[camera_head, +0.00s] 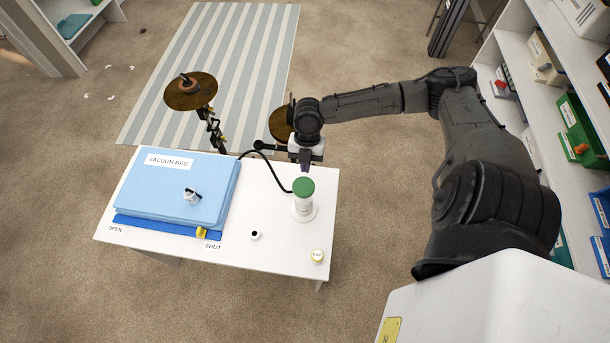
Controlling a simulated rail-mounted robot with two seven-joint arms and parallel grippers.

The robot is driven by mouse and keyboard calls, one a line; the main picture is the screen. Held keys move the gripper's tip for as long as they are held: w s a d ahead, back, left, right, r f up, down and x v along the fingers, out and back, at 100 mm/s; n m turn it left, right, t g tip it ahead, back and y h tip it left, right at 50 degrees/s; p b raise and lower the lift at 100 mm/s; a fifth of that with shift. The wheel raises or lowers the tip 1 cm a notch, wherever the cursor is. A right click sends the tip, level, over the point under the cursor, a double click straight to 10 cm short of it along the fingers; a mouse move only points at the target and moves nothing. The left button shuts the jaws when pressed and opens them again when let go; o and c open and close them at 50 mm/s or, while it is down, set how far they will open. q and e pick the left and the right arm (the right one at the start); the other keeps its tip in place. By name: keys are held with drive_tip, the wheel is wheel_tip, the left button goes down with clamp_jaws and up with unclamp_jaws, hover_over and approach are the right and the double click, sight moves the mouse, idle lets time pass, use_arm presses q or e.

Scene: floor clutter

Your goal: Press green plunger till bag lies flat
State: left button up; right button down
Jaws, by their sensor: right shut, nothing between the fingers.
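The green plunger (303,187) tops a white cylinder pump that stands upright near the right end of a white table (272,220). The blue vacuum bag (172,187), labelled "VACUUM BAG", lies on the left of the table and looks puffed up. A black hose (268,160) runs between the bag and the pump area. My right gripper (305,165) is shut and empty, just behind and above the green plunger; I cannot tell whether it touches it. My left gripper is not in view.
A yellow slider (201,232) sits near the "SHUT" end of the blue strip. A yellow-rimmed cap (317,256) and a small black-holed fitting (255,235) are on the table front. Cymbals (191,91) stand behind, and shelves (540,85) line the right.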

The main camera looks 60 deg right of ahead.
drive_tip(key=shift+v, duration=1.5)
idle(0.8)
